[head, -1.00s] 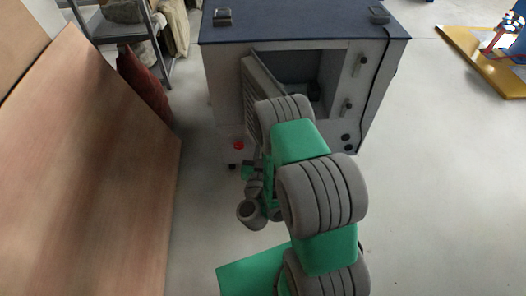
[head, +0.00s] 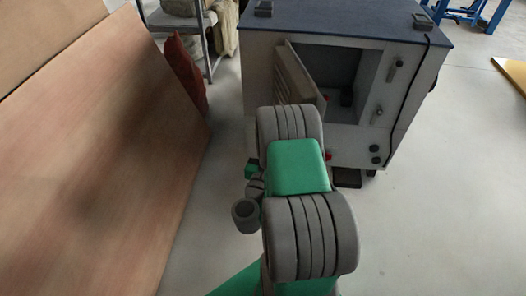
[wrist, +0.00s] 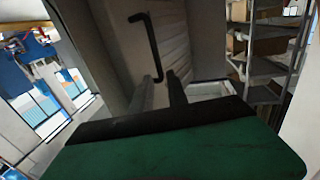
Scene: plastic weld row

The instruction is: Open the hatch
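The hatch (head: 299,76) is a slatted panel on the left of the opening in the grey cabinet (head: 392,146). It stands ajar, swung outward, and the dark interior shows beside it. In the head view my arm hides the hatch's lower part and my gripper. In the wrist view the light slatted surface (wrist: 176,38) carries a bent black handle (wrist: 150,42). My gripper (wrist: 160,82) has its two fingers apart, pointing at this surface. The handle's lower end appears between or just beyond the fingertips; I cannot tell whether they touch it.
A large wooden panel (head: 90,150) leans along the left side. A red cushion-like object (head: 187,75) and a shelf rack (head: 209,45) stand behind it. The floor (head: 455,200) to the right of the cabinet is clear.

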